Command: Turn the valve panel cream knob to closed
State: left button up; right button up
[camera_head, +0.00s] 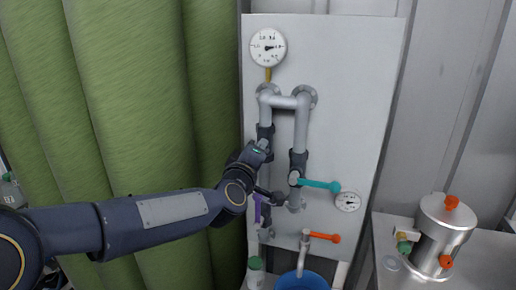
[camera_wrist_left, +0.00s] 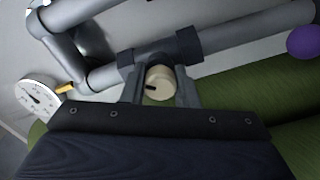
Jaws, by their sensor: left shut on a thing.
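The valve panel (camera_head: 340,100) is a pale upright board with grey pipes. In the left wrist view the cream knob (camera_wrist_left: 160,83) is a short round cap with a small dark mark on its face, pointing left in the picture. My left gripper (camera_wrist_left: 160,88) has a finger on each side of it and is shut on it. In the head view my left gripper (camera_head: 262,146) reaches the left pipe of the panel, and the knob is hidden behind it. My right gripper is not in view.
A gauge (camera_head: 267,47) is at the top. A metal vessel (camera_head: 441,235) stands at right, a blue bucket (camera_head: 300,281) below. Green membranes (camera_head: 120,100) fill the left.

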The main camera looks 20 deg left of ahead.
pick_arm(q)
jog(key=m+p, duration=0.2)
jog(key=m, duration=0.3)
jog(key=shift+d+m, duration=0.1)
jog(key=shift+m, duration=0.3)
jog(key=m+p, duration=0.2)
jog(key=m, duration=0.2)
jog(key=shift+m, duration=0.4)
jog(key=shift+f, duration=0.1)
jog(key=o, duration=1)
jog(key=shift+s, duration=0.15)
jog(key=s, duration=0.7)
jog(key=shift+s+a+b, duration=0.2)
jog(key=shift+s+b, duration=0.1)
jog(key=shift+b, duration=0.05)
